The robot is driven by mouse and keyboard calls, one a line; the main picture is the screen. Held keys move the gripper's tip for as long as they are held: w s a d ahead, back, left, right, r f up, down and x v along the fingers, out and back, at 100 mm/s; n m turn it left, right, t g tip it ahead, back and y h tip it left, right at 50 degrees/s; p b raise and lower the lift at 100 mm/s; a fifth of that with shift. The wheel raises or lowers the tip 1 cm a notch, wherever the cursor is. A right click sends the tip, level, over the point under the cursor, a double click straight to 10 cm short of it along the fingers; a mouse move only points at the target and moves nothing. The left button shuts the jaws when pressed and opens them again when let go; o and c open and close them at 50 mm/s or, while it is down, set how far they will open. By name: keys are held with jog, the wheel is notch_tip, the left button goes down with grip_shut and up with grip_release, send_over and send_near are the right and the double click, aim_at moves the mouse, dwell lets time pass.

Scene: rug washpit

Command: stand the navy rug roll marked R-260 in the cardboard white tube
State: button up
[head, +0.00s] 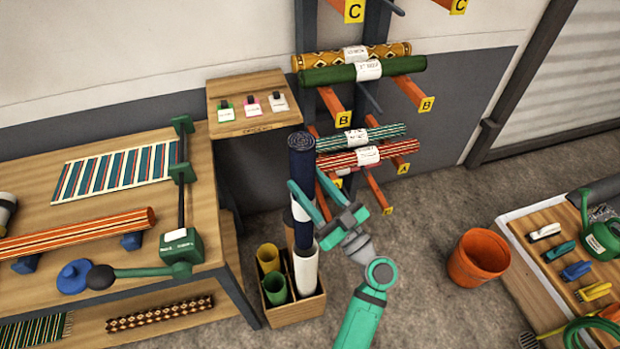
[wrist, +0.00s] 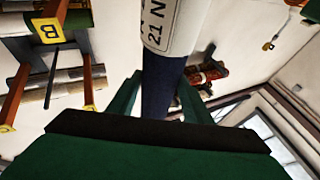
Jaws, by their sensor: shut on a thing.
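The navy rug roll (head: 302,164) stands upright, its spiral end on top and a white label around its middle. My gripper (head: 302,204) is shut on the roll near that label. The wrist view shows the navy roll (wrist: 160,85) between the fingers, with part of a label reading "21 N"; R-260 is not readable. The white tube (head: 306,272) stands at the right of a wooden box, directly below the roll. The roll's lower end meets the tube's mouth in the picture; I cannot tell how far inside it is.
The wooden box (head: 298,311) also holds a yellow tube (head: 268,257), a green tube (head: 274,288) and a dark one behind. A workbench (head: 100,240) stands left, a rack with rolls (head: 362,68) behind. An orange bucket (head: 478,258) is on the floor to the right.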

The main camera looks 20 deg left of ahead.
send_over(311, 245)
jog(key=shift+f, duration=5.2)
jog(key=shift+w+a+f, duration=0.1)
jog(key=shift+a+f, duration=0.05)
jog(key=shift+f, duration=1.65)
jog(key=shift+w+a+f, duration=0.1)
jog(key=shift+a+f, duration=0.05)
jog(key=shift+f, duration=1.6)
jog(key=shift+d+f, duration=0.3)
jog(key=shift+f, duration=0.25)
jog(key=shift+s+a+f, duration=0.1)
jog(key=shift+a+f, duration=0.1)
jog(key=shift+f, duration=0.35)
jog(key=shift+s+a+f, duration=0.1)
jog(key=shift+a+f, duration=0.1)
jog(key=shift+f, duration=0.35)
jog(key=shift+w+d+f, duration=0.1)
jog(key=shift+f, duration=1.25)
jog(key=shift+d+f, duration=0.1)
jog(key=shift+f, duration=3.1)
